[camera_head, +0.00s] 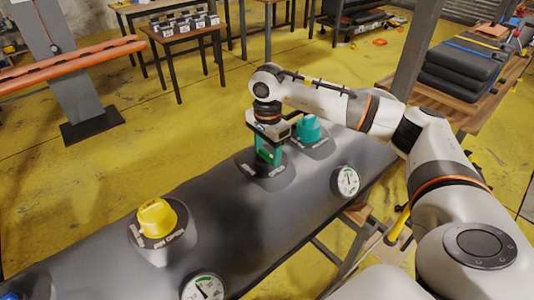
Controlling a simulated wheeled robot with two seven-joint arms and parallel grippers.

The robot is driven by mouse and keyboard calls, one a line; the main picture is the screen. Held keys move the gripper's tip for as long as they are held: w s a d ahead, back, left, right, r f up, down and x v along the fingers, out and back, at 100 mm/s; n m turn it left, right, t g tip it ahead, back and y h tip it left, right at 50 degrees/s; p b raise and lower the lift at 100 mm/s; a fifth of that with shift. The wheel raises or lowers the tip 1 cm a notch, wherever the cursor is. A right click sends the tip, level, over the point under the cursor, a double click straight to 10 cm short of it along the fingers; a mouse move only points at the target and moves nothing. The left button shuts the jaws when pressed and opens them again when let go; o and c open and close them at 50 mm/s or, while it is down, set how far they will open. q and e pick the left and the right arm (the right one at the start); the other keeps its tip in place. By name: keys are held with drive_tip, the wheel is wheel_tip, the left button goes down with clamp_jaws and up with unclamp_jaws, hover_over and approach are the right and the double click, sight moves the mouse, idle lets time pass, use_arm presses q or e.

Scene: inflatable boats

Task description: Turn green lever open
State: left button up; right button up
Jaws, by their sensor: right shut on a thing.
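The green lever (268,155) stands on a round dark base on the long dark grey inflatable surface (235,220). My right gripper (266,148) is above it, pointing down, and is shut on the green lever. The gripper and wrist hide the lever's top. A teal knob (308,128) stands just right of and behind the gripper, apart from it. My left gripper is not in view.
A yellow knob (156,218) stands at the left on the grey surface. White gauges sit at the right (346,181) and the front (203,288). A metal post (415,50) rises behind my right arm. Brown tables stand at the back; yellow floor lies between.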

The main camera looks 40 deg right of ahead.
sight(268, 153)
drive_tip(key=shift+r, duration=0.15)
idle(0.3)
drive_tip(key=o, duration=1)
drive_tip(key=shift+r, duration=0.4)
wheel_tip(268, 153, up, 11)
drive_tip(key=shift+r+b, duration=0.1)
drive_tip(key=shift+b, duration=0.95)
